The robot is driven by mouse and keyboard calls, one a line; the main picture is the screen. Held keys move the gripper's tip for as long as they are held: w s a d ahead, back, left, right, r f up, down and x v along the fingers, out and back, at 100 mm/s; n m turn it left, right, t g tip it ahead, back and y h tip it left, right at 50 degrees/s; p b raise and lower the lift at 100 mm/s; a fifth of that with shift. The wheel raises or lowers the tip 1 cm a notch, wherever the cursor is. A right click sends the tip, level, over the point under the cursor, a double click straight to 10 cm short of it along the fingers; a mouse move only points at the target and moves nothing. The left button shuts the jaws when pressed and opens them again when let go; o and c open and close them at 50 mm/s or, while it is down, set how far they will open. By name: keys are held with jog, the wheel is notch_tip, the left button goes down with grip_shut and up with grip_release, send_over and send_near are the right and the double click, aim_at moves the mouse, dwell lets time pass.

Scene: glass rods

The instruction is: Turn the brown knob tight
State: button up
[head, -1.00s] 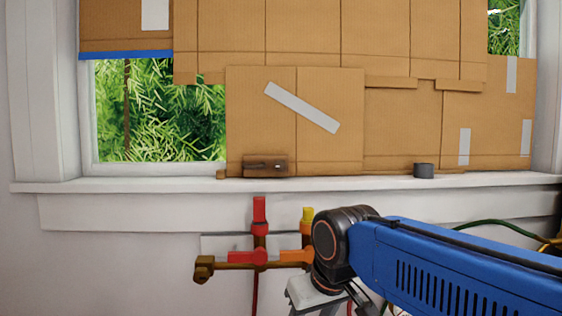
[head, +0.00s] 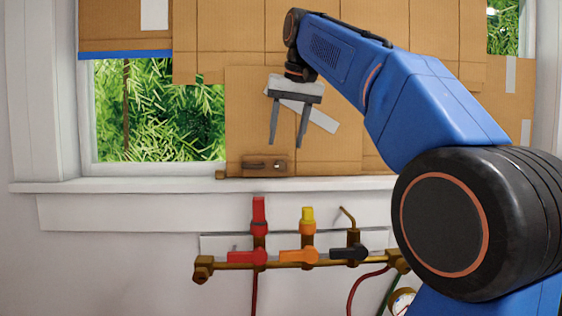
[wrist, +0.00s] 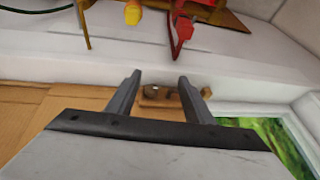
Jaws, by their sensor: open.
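A brass-brown pipe manifold (head: 270,261) runs along the wall below the sill. Its left end carries a brown, knob-like end fitting (head: 203,270). A small brown block (head: 280,165) with a dark handle-like piece stands on the window sill; it also shows in the wrist view (wrist: 174,101), between the fingers. I cannot tell which of these is the brown knob. My gripper (head: 287,146) is open, fingers pointing down, in front of the cardboard and above the brown block. In the wrist view, nothing is held between the fingertips (wrist: 160,77).
The manifold carries red (head: 247,257), orange (head: 299,256) and black (head: 350,253) valve handles. Upright red (head: 259,212) and yellow-topped (head: 307,217) pieces rise from it. The white sill (head: 150,187) juts out above it. Cardboard (head: 345,80) covers most of the window.

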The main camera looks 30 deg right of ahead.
aim_at(281, 161)
jog(key=w+d+r+m, duration=0.1)
jog(key=w+d+r, duration=0.35)
jog(key=r, duration=0.35)
jog(key=x, duration=1.7)
jog(key=shift+w+a+f, duration=0.1)
jog(key=shift+a+f, duration=0.2)
jog(key=shift+c, duration=0.2)
jog(key=c, duration=1)
